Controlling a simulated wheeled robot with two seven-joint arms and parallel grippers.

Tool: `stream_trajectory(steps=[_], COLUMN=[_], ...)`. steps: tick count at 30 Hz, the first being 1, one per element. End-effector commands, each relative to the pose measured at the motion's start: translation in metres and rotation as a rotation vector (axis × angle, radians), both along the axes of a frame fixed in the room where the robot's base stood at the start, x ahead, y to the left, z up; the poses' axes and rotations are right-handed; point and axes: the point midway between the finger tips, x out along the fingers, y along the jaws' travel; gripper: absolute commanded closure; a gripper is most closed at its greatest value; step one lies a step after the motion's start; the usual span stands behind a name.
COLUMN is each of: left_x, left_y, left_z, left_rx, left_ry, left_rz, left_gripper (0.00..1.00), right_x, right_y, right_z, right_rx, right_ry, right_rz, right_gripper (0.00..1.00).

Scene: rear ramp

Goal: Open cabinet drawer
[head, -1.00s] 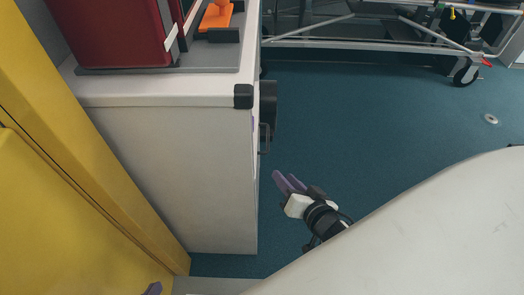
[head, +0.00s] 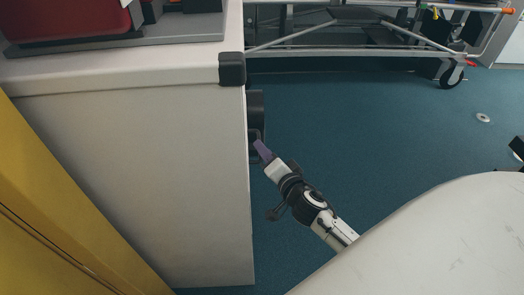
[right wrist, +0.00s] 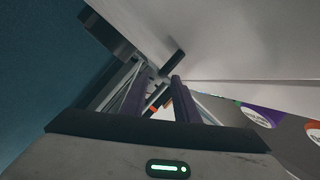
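The white cabinet (head: 140,170) stands at the left in the head view, seen mostly from its side. Its front faces right, and a dark drawer handle (head: 255,136) sticks out from that front below the top corner. My right gripper (head: 259,148) is at the handle, its purple fingertips touching or nearly touching it; the overlap hides which. In the right wrist view the right gripper's (right wrist: 158,80) two purple fingers stand apart, with the pale cabinet face (right wrist: 225,45) close ahead. My left gripper is not in view.
A red case (head: 65,20) sits on the cabinet top. A yellow panel (head: 60,220) stands at the lower left. A wheeled metal frame (head: 360,40) is at the back. The blue floor (head: 370,130) right of the cabinet is mostly clear, with a small pale disc (head: 483,118) on it.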

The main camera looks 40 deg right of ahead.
Motion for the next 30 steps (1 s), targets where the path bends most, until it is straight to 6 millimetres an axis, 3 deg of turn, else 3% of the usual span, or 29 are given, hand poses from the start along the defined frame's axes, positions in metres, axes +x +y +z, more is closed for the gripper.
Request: stream_trajectory(steps=[6,15,21,30], left_x=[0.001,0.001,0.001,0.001], left_y=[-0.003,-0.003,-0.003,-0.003], left_z=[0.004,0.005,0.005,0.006], left_rx=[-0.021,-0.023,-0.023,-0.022], left_ry=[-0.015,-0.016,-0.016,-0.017], left_rz=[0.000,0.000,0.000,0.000], left_gripper=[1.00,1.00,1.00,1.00], right_x=[0.020,0.022,0.022,0.022], right_y=[-0.004,-0.005,-0.004,-0.004], right_z=[-0.005,-0.005,-0.005,-0.005], right_rx=[-0.002,0.000,0.000,0.000], right_ry=[0.000,0.001,0.001,0.002], right_rz=[0.002,0.000,0.000,0.003], right_gripper=[0.72,0.72,1.00,1.00])
